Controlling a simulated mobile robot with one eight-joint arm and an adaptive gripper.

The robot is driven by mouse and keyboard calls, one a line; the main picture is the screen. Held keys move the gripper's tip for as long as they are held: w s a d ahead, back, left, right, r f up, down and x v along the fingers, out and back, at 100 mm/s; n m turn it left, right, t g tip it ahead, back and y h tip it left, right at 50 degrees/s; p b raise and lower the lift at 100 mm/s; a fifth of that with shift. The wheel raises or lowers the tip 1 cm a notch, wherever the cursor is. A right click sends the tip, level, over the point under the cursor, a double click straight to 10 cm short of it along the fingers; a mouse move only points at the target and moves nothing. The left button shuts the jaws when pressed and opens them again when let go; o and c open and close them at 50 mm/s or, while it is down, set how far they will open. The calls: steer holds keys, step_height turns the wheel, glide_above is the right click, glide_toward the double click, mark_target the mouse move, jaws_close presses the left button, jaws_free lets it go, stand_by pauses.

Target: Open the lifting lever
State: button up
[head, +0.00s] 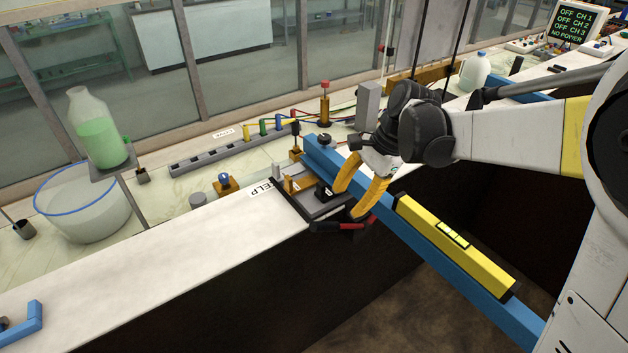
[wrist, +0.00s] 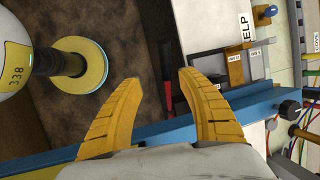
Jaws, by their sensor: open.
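A dark handle with a red section (head: 340,226), which looks like the lever, sticks out at the front edge of the bench beside the label ending in "ELP". It also shows in the wrist view (wrist: 166,84), close to the inner side of the right finger. My gripper (head: 345,203) is open, its two orange fingers spread above the bench edge. In the wrist view the gripper (wrist: 159,78) has the handle between its fingertips, nearer the right one. I cannot tell whether a finger touches it. The fingers hide part of the handle's mount in the head view.
A long blue beam (head: 415,246) with a yellow level (head: 455,243) runs out from the bench under my wrist. A bottle of green liquid (head: 97,130) and a clear tub (head: 85,210) stand left. The white front ledge (head: 150,265) is mostly clear.

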mark_target(327, 223)
steer(key=shift+m+g, duration=0.3)
steer(key=b+x, duration=0.1)
steer(key=x, duration=0.3)
steer(key=w+b+x, duration=0.1)
steer(key=x, duration=0.3)
steer(key=b+x, duration=0.1)
steer(key=x, duration=0.3)
steer(key=shift+w+a+r, duration=0.15)
steer(key=shift+w+a, duration=0.05)
steer(key=shift+a, duration=0.15)
jaws_close()
